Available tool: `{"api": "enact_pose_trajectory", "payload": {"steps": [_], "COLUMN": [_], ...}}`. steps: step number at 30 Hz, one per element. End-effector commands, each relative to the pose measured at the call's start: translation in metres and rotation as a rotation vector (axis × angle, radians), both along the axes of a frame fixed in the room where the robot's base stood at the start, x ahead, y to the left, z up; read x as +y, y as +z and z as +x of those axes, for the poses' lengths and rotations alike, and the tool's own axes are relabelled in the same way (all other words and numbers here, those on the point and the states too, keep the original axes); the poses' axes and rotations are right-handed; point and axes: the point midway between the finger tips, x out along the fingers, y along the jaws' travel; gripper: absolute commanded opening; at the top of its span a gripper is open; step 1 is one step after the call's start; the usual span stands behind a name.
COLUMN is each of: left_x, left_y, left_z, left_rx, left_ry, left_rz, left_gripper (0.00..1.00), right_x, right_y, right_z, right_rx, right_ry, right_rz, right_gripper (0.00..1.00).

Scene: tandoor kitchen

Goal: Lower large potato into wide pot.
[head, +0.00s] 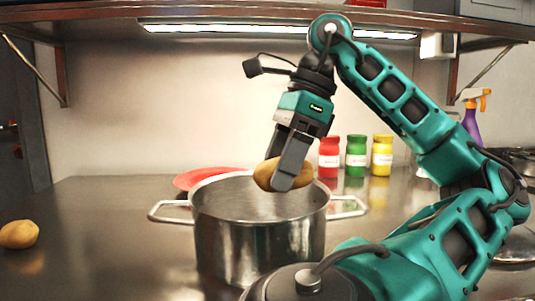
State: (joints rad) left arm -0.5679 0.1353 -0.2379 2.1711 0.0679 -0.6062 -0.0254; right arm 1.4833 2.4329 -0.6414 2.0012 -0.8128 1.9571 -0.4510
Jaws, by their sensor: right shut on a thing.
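The large potato (264,172) is brown and is held by my right gripper (284,180), which points down and is shut on it. The potato appears over the right part of the mouth of the wide pot (245,240), about level with the far rim in the picture. Its exact height above the rim is hard to tell. The pot is shiny steel with two side handles and stands on the steel counter. The inside wall shows, but its bottom is hidden. My left gripper does not show in the head view.
Another potato (18,234) lies on the counter (110,225) at the far left. A red plate (195,178) lies behind the pot. Red, green and yellow jars (356,158) stand at the back. A purple spray bottle (472,120) stands at right. A shelf (240,16) hangs above.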

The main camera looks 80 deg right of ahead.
Motion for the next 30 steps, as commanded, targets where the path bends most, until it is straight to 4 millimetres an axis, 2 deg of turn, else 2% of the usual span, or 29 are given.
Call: {"api": "enact_pose_trajectory", "payload": {"steps": [21, 30], "left_x": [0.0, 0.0], "left_y": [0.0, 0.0], "left_z": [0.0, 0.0], "left_rx": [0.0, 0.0], "left_ry": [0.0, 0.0], "left_rz": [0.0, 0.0], "left_gripper": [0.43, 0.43], "right_x": [0.0, 0.0], "right_y": [-0.036, -0.044], "right_z": [0.0, 0.0], "right_rx": [-0.001, -0.002], "right_ry": [0.0, 0.0], "right_rz": [0.0, 0.001], "right_gripper": [0.3, 0.3]}}
